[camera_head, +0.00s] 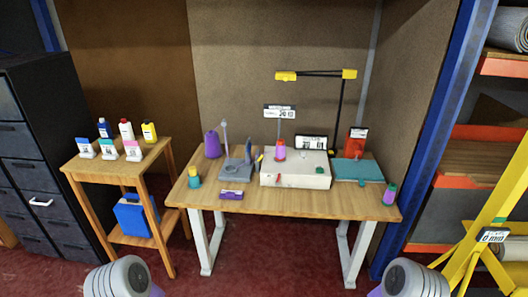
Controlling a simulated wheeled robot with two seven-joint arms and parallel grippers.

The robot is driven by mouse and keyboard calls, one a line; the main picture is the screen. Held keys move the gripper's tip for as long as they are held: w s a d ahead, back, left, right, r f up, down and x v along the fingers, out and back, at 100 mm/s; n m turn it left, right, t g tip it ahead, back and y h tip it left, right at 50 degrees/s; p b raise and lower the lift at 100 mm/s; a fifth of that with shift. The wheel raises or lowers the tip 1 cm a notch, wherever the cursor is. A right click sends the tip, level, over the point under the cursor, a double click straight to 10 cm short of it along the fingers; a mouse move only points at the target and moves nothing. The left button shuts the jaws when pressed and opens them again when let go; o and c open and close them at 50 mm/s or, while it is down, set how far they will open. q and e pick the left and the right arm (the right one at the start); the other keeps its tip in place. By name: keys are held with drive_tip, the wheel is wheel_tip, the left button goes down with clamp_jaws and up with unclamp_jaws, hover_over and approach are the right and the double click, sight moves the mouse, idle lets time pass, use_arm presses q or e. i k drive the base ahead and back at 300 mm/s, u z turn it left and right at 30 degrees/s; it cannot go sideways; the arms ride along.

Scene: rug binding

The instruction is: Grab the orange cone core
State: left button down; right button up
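A small cone with an orange-red top and a purple lower part (281,151) stands upright on the white box-like machine (296,178) in the middle of the wooden table. It is the only cone with clear orange on it; its core is too small to make out. A plain purple cone (212,144) stands at the table's back left. A teal and yellow one (194,178) is at the left edge, and a green and purple one (389,193) at the right front corner. Only rounded grey parts of my two arms show at the bottom edge. Neither gripper is in view.
A grey stand (236,170), a purple box (231,194), a teal flat case (358,170) and a black-and-yellow lamp arm (316,73) crowd the wooden table (290,203). A side table (75,168) with bottles stands left. A yellow frame (492,213) stands right.

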sight(279, 153)
drive_tip(key=u, duration=0.65)
drive_tip(key=i, duration=0.65)
drive_tip(key=u, duration=0.4)
